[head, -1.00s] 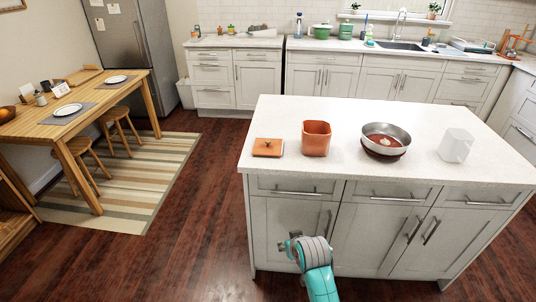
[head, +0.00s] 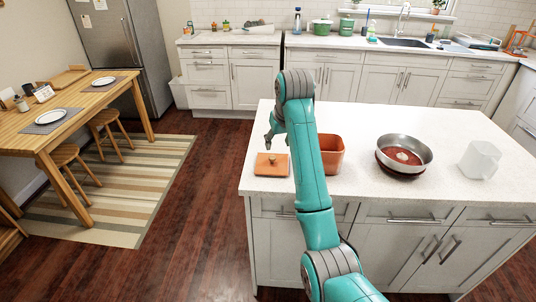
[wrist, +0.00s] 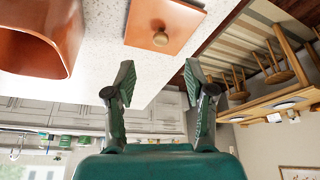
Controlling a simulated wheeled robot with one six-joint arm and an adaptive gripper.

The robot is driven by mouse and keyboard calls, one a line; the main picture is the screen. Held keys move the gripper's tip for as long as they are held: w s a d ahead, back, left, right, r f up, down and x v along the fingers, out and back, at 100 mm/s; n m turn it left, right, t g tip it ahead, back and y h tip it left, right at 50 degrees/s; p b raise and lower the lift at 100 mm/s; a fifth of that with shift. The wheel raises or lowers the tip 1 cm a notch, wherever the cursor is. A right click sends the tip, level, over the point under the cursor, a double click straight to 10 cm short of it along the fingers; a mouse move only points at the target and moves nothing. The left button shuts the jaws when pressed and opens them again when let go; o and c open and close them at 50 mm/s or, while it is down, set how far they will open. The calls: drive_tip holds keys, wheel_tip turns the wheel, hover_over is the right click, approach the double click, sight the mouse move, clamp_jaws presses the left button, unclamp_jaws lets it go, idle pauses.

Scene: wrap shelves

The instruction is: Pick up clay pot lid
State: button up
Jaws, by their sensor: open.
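The clay pot lid (head: 264,166) is a flat, square terracotta piece with a round knob, lying at the left end of the white island top. In the wrist view the lid (wrist: 176,22) shows near the top with its brass-coloured knob (wrist: 161,39). The clay pot (head: 332,155) stands just right of the lid, partly hidden by my arm. It also shows in the wrist view (wrist: 56,58) at the upper left. My gripper (head: 269,138) is above the lid at its back side. In the wrist view my gripper (wrist: 160,75) is open and empty, its fingers apart and clear of the lid.
A metal pan (head: 404,152) and a white pitcher-like vessel (head: 480,160) stand farther right on the island (head: 440,188). The island's left edge is close to the lid. A wooden table (head: 88,110) with plates stands at the far left.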

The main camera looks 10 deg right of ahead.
sight(272, 157)
drive_tip(key=x, duration=1)
drive_tip(key=shift+w+a+f, duration=0.1)
drive_tip(key=shift+w, duration=0.4)
clamp_jaws()
